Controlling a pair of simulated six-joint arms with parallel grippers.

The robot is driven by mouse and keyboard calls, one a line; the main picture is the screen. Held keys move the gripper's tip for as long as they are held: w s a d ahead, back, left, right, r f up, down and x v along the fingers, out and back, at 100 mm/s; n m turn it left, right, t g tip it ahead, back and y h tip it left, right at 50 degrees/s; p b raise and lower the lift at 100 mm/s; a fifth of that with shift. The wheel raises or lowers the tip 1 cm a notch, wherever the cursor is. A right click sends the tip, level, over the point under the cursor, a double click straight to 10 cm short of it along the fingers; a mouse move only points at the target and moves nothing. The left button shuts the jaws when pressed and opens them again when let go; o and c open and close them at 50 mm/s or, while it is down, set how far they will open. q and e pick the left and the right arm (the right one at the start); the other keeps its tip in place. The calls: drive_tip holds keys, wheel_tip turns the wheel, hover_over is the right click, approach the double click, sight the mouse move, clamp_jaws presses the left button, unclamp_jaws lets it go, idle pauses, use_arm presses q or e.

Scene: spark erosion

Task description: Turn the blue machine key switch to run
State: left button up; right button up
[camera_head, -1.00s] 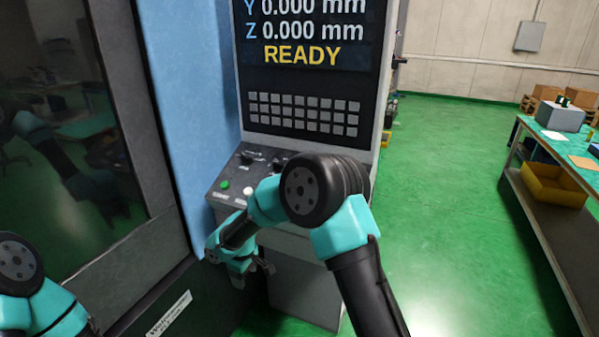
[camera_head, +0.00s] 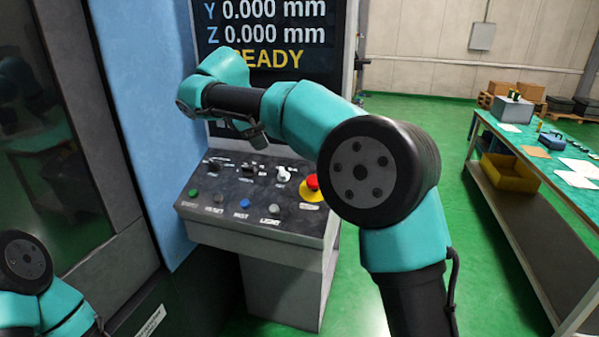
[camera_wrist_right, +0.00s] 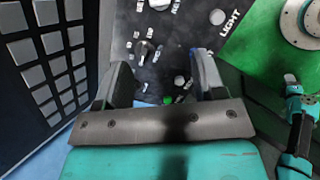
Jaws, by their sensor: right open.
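The blue machine's control panel (camera_head: 225,225) has a row of small rotary switches along its back. A black switch (camera_head: 213,165) is at the left, another black one (camera_head: 250,171) in the middle, and a white-topped one (camera_head: 283,174) at the right. I cannot tell for certain which is the key switch. My right gripper (camera_head: 252,131) is above the panel's back part, apart from it. In the right wrist view, the open, empty fingers (camera_wrist_right: 163,78) point at the panel, with a dark-and-silver switch (camera_wrist_right: 146,52) beyond them, left of centre. My left gripper is out of view.
A red emergency stop (camera_head: 312,182) on yellow is at the panel's right. Green (camera_head: 193,194) and blue (camera_head: 244,202) buttons line the front. The screen (camera_head: 275,35) rises behind. A workbench with a yellow bin (camera_head: 509,173) stands right, across open floor.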

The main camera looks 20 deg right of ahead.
drive_tip(key=shift+d+r, duration=0.1)
drive_tip(key=shift+d, duration=0.1)
approach(282, 172)
drive_tip(key=x, duration=0.9)
drive_tip(key=shift+w+d+f, duration=0.15)
drive_tip(key=shift+f, duration=0.15)
drive_tip(key=shift+c, duration=0.2)
drive_tip(key=c, duration=0.9)
